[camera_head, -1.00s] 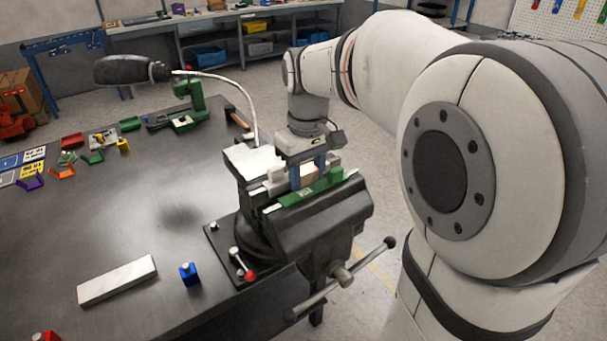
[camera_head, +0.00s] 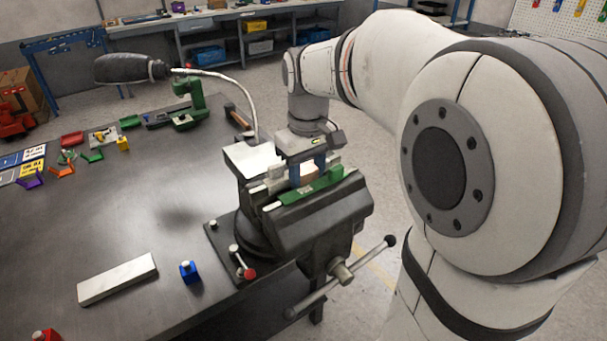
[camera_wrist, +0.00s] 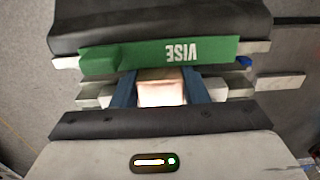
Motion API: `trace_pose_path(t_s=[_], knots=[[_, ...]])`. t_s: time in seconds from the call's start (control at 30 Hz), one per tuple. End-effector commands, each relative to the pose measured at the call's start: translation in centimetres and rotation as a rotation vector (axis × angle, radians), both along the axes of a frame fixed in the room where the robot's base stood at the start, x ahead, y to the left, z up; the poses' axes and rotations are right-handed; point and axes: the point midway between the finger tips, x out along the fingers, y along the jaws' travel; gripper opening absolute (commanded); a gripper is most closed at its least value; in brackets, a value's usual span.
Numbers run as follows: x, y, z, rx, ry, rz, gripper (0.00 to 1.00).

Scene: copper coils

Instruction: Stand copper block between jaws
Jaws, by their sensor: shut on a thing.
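The copper block (camera_wrist: 160,90) shows as a pale pinkish-copper block in the wrist view, between the two blue fingers of my gripper (camera_wrist: 160,92). My gripper is shut on it. The dark vise (camera_head: 315,222) stands at the table's corner, with a green jaw piece (camera_head: 310,187) marked VISE, which also shows in the wrist view (camera_wrist: 150,53). The block sits in the gap between the jaws, beside the green piece. In the head view my gripper (camera_head: 308,172) is low over the jaws and the block is mostly hidden. Whether the block touches the vise bed, I cannot tell.
The vise handle (camera_head: 340,273) sticks out at the front. A whitish bar (camera_head: 117,279) and a blue object (camera_head: 189,271) lie on the dark table (camera_head: 150,215). A lamp with a pale flexible neck (camera_head: 232,83) stands behind the vise. The table's middle is clear.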

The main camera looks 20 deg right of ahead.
Motion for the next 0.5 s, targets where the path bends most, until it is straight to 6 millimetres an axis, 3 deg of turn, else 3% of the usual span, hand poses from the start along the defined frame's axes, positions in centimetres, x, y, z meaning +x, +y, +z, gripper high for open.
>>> trace_pose_path(t_s=[0.47,0.5], knots=[[0.03,0.01,-0.16,0.0,-0.002,0.0,0.2],[0.03,0.01,-0.16,0.0,-0.002,0.0,0.42]])
